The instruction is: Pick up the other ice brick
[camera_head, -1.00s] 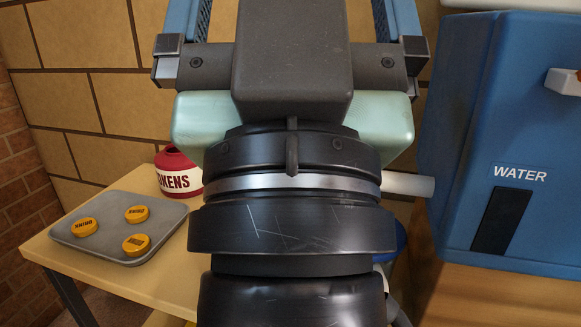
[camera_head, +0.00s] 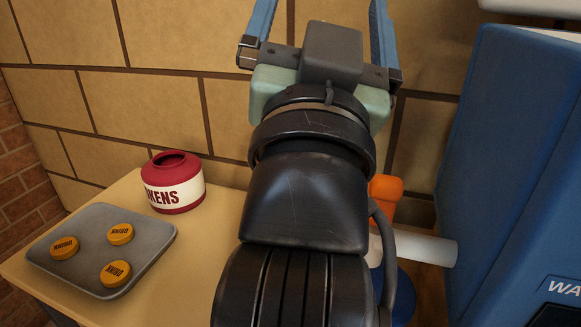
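No ice brick can be made out in this view. My gripper (camera_head: 320,14) is seen from behind, up in front of the block wall. Its two blue fingers stand wide apart at the top edge of the picture. Their tips are cut off by that edge, and the grey block on the hand hides part of the space between them. I see nothing held in the part that shows.
A grey tray (camera_head: 98,213) with three orange tokens and a red jar (camera_head: 174,183) stand on the wooden table (camera_head: 215,236) at left. A blue water container (camera_head: 510,150) stands close at right. An orange object (camera_head: 384,190) and white cylinder (camera_head: 425,247) lie behind my arm.

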